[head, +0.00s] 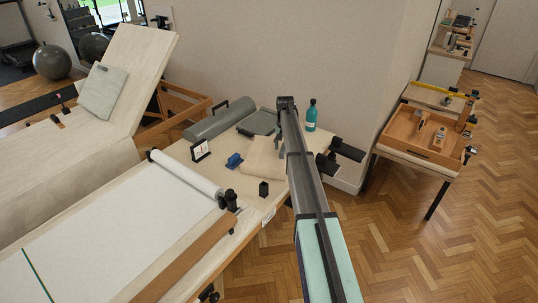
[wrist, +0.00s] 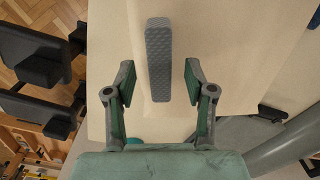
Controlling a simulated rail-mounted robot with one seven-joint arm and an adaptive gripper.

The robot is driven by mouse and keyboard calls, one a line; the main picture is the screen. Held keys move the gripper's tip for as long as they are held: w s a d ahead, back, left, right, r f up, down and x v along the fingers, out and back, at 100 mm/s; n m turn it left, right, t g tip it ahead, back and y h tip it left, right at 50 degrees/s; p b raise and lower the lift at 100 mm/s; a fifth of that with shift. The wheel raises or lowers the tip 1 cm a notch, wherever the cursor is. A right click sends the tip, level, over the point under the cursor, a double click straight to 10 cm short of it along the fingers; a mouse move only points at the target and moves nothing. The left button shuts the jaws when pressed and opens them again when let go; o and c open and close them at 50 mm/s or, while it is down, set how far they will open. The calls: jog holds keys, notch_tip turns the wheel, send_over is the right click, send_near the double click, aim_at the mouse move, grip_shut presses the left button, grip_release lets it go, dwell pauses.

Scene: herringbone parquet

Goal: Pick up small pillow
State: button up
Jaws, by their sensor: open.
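A small pale grey-green pillow (head: 103,91) leans on the raised backrest of the treatment bench at the left of the head view. A beige pillow-like block (head: 262,158) lies on the wooden table, left of my arm. In the wrist view my gripper (wrist: 158,92) is open. A narrow grey textured strip (wrist: 158,60) shows between and above its fingers, over a beige surface, with gaps on both sides. I cannot tell whether the strip belongs to a pillow. In the head view my gripper (head: 287,102) is small at the arm's far end, and its fingers are not clear.
A teal bottle (head: 311,115), a grey roll (head: 220,118) and a grey-green pad (head: 260,122) stand near the gripper. Black weights (head: 340,156) are right of the arm. A paper roll (head: 187,174) lies on the near bench. Open floor (head: 450,230) is at the right.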

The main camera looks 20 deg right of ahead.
jog(key=shift+f, duration=0.95)
grip_shut()
jog(key=shift+r, duration=0.1)
notch_tip(320, 180, up, 20)
jog(key=b, duration=0.5)
jog(key=c, duration=0.7)
grip_release()
grip_shut()
